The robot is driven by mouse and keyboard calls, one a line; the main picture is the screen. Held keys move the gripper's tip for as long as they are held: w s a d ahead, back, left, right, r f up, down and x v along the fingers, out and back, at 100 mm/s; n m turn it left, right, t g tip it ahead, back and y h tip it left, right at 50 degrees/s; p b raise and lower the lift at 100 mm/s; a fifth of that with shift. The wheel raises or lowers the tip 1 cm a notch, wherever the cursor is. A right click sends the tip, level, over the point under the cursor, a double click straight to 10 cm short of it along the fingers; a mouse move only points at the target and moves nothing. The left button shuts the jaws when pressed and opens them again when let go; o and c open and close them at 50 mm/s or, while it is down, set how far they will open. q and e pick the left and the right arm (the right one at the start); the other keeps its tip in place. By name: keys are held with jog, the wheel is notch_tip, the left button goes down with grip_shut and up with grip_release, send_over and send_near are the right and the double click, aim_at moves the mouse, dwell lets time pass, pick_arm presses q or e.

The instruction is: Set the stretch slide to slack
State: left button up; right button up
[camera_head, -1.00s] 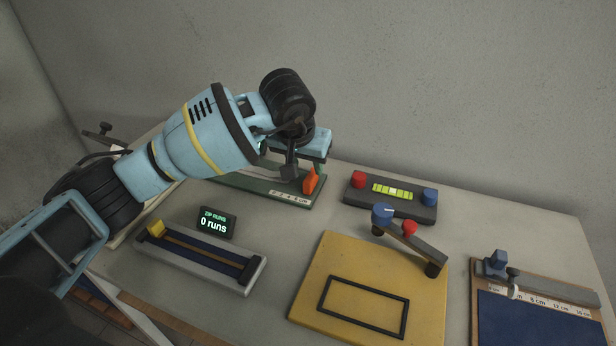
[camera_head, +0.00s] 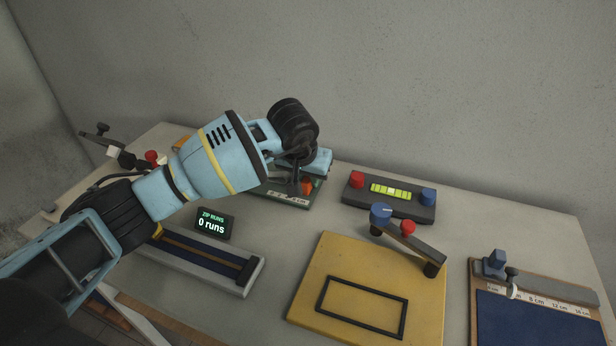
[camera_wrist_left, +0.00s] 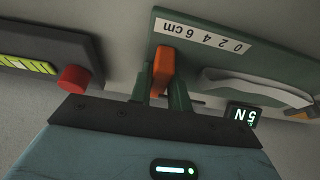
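The stretch slide is an orange handle (camera_head: 307,187) on a green base (camera_head: 268,192) near the back of the table. In the left wrist view the orange handle (camera_wrist_left: 162,72) stands by the 6 cm end of a white scale (camera_wrist_left: 203,36) marked 0 to 6 cm. My left gripper (camera_head: 292,186) is lowered at the handle. In the left wrist view its two fingers (camera_wrist_left: 161,92) stand on either side of the handle and look open, with little gap. The arm hides part of the base in the head view. My right gripper is not in view.
A small display (camera_wrist_left: 243,115) beside the base reads 5 N. A dark box (camera_head: 402,206) with red and blue knobs stands close on the right. A zip rig (camera_head: 205,262), a yellow board (camera_head: 330,263) and a blue pad board (camera_head: 535,318) lie nearer the front.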

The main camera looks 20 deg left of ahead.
pick_arm(q)
grip_shut()
jog(key=shift+a, duration=1.1)
jog(key=o, duration=0.6)
grip_release()
jog(key=shift+d, duration=0.1)
